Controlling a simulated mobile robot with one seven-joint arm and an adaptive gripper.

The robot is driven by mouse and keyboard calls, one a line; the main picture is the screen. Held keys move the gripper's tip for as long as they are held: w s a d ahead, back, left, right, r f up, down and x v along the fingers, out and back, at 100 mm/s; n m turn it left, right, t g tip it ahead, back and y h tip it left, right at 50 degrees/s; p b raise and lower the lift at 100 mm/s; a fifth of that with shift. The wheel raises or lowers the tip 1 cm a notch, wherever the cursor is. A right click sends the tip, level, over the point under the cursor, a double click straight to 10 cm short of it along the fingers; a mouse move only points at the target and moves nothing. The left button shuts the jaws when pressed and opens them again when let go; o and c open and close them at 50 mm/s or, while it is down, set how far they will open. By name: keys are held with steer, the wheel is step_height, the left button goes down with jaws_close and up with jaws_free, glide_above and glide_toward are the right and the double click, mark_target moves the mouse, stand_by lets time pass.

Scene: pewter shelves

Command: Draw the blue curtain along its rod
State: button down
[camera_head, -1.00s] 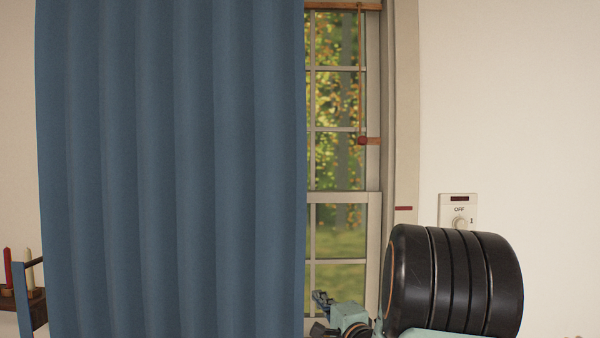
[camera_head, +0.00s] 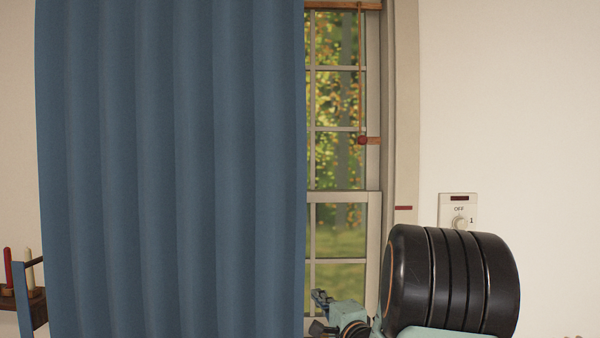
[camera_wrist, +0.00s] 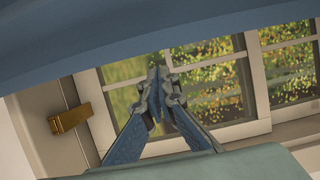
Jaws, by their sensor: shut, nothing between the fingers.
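The blue curtain (camera_head: 170,170) hangs in folds over the left and middle of the window in the head view. Its right edge runs straight down, and a strip of glass shows to its right. In the wrist view the curtain (camera_wrist: 120,35) crosses the top of the picture. My gripper (camera_wrist: 158,75) is shut, with its fingertips together and nothing between them, in front of the window and below the curtain cloth in that view. In the head view my gripper (camera_head: 320,298) is low, just right of the curtain's edge. The rod is out of view.
A cord with a red knob (camera_head: 362,140) hangs before the window (camera_head: 338,230). A switch marked OFF (camera_head: 459,213) is on the right wall. Candles (camera_head: 29,270) stand on a small wooden shelf (camera_head: 38,310) at lower left. A brass bracket (camera_wrist: 70,119) shows in the wrist view.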

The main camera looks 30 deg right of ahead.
mark_target(193, 294)
stand_by(0.4)
steer(key=w+a+b, duration=0.1)
steer(key=w+a, duration=0.1)
steer(key=a, duration=0.2)
steer(key=w+a+b, duration=0.2)
steer(key=w+a, duration=0.1)
steer(key=a, duration=0.2)
steer(key=w+a+b, duration=0.1)
steer(key=w+a, duration=0.2)
steer(key=a, duration=0.1)
steer(key=shift+w+a, duration=0.2)
steer(key=shift+a, duration=0.2)
steer(key=w+a+b, duration=0.1)
steer(key=w+a, duration=0.1)
steer(key=a, duration=0.2)
steer(key=w+a+b, duration=0.2)
steer(key=w+a, duration=0.1)
steer(key=a, duration=0.1)
steer(key=w+a+b, duration=0.2)
steer(key=w+a, duration=0.1)
steer(key=a, duration=0.2)
steer(key=shift+w+a, duration=0.2)
steer(key=shift+a, duration=0.1)
